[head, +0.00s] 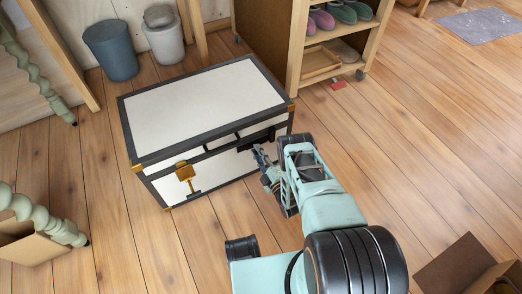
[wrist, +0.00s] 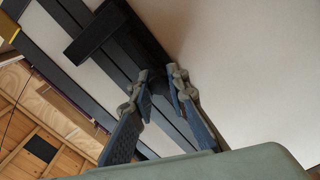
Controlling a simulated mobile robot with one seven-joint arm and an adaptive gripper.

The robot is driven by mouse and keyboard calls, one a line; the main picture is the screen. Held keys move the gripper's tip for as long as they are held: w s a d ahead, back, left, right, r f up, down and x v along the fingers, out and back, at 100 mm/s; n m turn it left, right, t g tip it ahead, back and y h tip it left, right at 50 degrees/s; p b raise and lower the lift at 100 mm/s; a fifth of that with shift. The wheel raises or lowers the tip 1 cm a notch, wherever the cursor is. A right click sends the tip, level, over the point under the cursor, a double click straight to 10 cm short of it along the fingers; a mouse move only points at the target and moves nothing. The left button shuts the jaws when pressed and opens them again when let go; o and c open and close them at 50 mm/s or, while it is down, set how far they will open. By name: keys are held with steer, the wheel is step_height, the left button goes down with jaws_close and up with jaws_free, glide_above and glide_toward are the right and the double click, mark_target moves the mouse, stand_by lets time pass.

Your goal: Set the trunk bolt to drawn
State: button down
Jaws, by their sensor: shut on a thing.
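The trunk (head: 200,105) is a white chest with black edging and brass corners, standing on the floor with its lid down. A brass hasp (head: 185,173) hangs on the left of its front. My gripper (head: 262,158) is at the right part of the front, near the dark strips below the lid. In the wrist view my gripper (wrist: 161,82) is shut with its fingers on either side of a dark piece, which appears to be the trunk bolt (wrist: 140,38). The fingers hide part of it, and I cannot tell how far it is slid.
A blue-grey bin (head: 111,50) and a lidded grey pot (head: 163,35) stand behind the trunk. A wooden shelf unit (head: 296,48) with shoes is at the back right. An open cardboard box (head: 470,266) lies at the lower right.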

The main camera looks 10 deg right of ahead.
steer(key=shift+a, duration=0.25)
steer(key=c, duration=1.8)
jaws_free()
steer(key=shift+c, duration=0.2)
steer(key=shift+r, duration=0.1)
steer(key=shift+r, duration=4.95)
